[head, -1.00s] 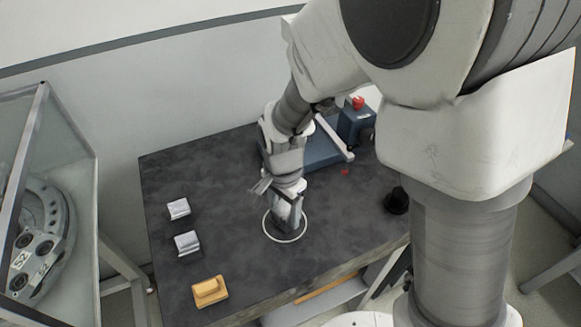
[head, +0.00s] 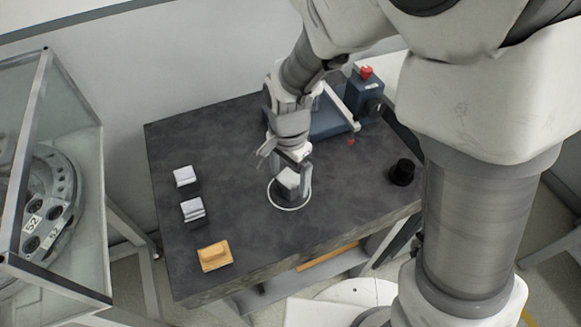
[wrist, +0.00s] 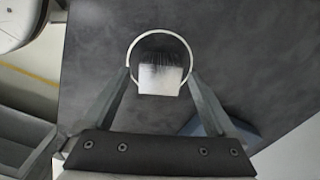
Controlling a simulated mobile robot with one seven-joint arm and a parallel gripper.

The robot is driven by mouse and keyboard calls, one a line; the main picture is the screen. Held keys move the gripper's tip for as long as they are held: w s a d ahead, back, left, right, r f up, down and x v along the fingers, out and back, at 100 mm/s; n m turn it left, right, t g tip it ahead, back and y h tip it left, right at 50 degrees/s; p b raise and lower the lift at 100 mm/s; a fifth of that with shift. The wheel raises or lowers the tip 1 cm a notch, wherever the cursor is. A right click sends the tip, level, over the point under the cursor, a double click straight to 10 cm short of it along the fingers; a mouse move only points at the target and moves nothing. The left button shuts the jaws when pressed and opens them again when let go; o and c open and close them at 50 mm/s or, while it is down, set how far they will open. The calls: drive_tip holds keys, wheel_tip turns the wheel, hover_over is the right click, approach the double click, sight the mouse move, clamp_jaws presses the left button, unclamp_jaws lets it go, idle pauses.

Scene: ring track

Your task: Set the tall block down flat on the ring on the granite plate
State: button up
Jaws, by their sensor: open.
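The tall block (head: 288,186), pale with a light face, is inside the white ring (head: 291,208) on the granite plate (head: 240,215). In the wrist view the block (wrist: 160,80) shows a bright face and a dark streaked part, within the ring (wrist: 160,30) and towards its near edge. I cannot tell for sure whether its base is flat on the plate. My gripper (head: 293,165) is just above the block in the head view. In the wrist view its fingers (wrist: 160,88) are open on either side, with gaps to the block.
Two small silvery blocks (head: 184,176) (head: 193,210) and a tan wooden piece (head: 214,256) lie at the left. A blue device with a red knob (head: 366,72) stands at the back right, a black knob (head: 402,172) at the right. A glass case (head: 60,170) is left of the table.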

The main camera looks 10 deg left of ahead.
sight(289, 179)
wheel_tip(289, 179, up, 10)
drive_tip(key=p, duration=0.2)
drive_tip(key=s+d+r+n+t, duration=0.2)
drive_tip(key=d+r, duration=0.4)
drive_tip(key=d, duration=0.4)
drive_tip(key=s+d+r+n+t, duration=0.3)
drive_tip(key=s+d+r+n, duration=0.2)
drive_tip(key=d, duration=0.5)
wheel_tip(289, 179, up, 2)
drive_tip(key=shift+s+t, duration=0.3)
drive_tip(key=shift+s, duration=0.3)
drive_tip(key=shift+d, duration=0.1)
drive_tip(key=shift+r+p, duration=0.7)
drive_tip(key=shift+r, duration=0.15)
